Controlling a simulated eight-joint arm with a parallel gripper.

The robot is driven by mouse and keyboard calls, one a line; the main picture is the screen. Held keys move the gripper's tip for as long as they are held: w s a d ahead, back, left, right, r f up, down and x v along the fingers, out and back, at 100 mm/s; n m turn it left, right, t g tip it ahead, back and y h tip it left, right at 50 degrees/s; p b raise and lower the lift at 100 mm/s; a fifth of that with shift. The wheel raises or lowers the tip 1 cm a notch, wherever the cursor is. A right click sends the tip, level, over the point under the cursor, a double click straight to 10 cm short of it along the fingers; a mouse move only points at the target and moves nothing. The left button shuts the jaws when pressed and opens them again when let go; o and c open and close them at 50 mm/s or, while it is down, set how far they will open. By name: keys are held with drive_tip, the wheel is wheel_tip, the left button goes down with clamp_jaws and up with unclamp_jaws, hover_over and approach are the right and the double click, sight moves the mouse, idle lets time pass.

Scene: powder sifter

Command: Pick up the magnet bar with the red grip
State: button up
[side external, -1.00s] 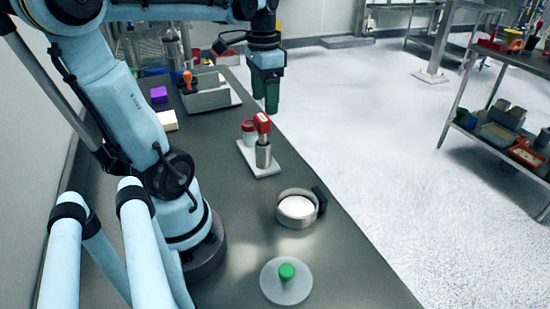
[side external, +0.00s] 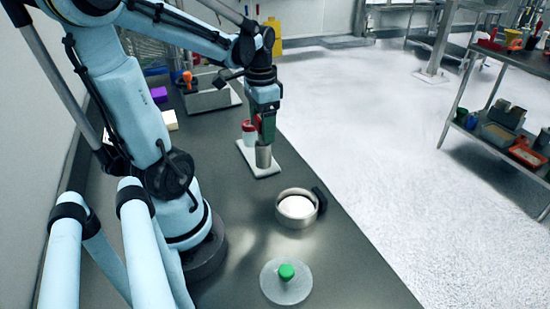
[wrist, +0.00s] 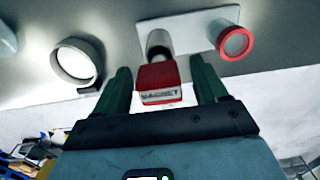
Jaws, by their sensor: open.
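The magnet bar's red grip (wrist: 158,80), labelled MAGNET, is between the two green fingers of my gripper (wrist: 162,88) in the wrist view. The fingers are open, with a gap visible on both sides of the grip. In the side view my gripper (side external: 265,128) is down over the bar and hides most of the red grip. The bar's metal lower part (side external: 263,157) stands upright on a white plate (side external: 270,171).
A red-lidded jar (side external: 248,132) stands on the same plate, close to my gripper. A round metal sifter (side external: 297,207) with white powder and a clear disc with a green knob (side external: 287,272) are nearer on the dark bench.

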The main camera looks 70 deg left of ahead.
drive_tip(key=c, duration=1.2)
drive_tip(key=shift+c, duration=0.2)
drive_tip(key=shift+r, duration=0.15)
